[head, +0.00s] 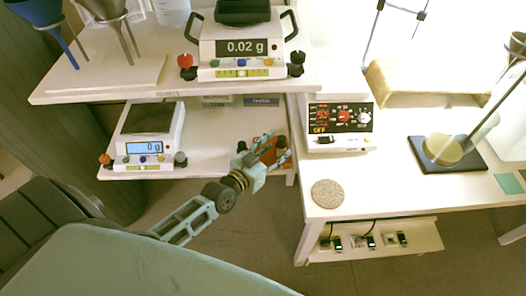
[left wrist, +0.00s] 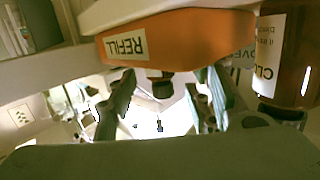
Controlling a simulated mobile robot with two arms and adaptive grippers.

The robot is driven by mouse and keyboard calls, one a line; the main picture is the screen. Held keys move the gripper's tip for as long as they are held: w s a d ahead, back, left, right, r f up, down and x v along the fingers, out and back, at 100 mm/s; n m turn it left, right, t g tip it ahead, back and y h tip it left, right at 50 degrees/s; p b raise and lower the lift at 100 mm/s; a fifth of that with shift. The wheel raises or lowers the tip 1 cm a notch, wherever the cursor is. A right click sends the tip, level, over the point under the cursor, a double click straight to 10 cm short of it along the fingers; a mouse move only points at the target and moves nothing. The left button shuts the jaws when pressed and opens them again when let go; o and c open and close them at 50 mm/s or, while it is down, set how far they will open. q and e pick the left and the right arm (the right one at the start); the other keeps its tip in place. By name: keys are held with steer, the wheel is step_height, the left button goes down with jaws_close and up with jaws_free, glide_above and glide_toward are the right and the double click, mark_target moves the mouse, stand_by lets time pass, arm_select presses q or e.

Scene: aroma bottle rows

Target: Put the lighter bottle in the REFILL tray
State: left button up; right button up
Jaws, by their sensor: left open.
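My left gripper (head: 277,148) is at the right end of the lower shelf, open, in front of an orange-red thing there that it partly covers. In the left wrist view, the orange REFILL tray (left wrist: 190,36) is close, with its white label upside down. The left gripper (left wrist: 163,108) shows its two fingers apart below the tray. A small dark cap-like thing (left wrist: 161,88) shows between the fingers; whether they touch it I cannot tell. An amber bottle (left wrist: 298,55) with a partly cut-off "CL" label is at the right edge. My right gripper is not in view.
A scale reading 0.02 g (head: 243,48) stands on the upper shelf, with funnels (head: 115,14) to its left. A scale reading 0 g (head: 146,140) stands on the lower shelf. The right table holds a control box (head: 340,120), a round cork mat (head: 327,193) and a glass stand.

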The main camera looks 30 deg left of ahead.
arm_select(q)
steer(key=v, duration=1.1)
steer(key=shift+r, duration=0.1)
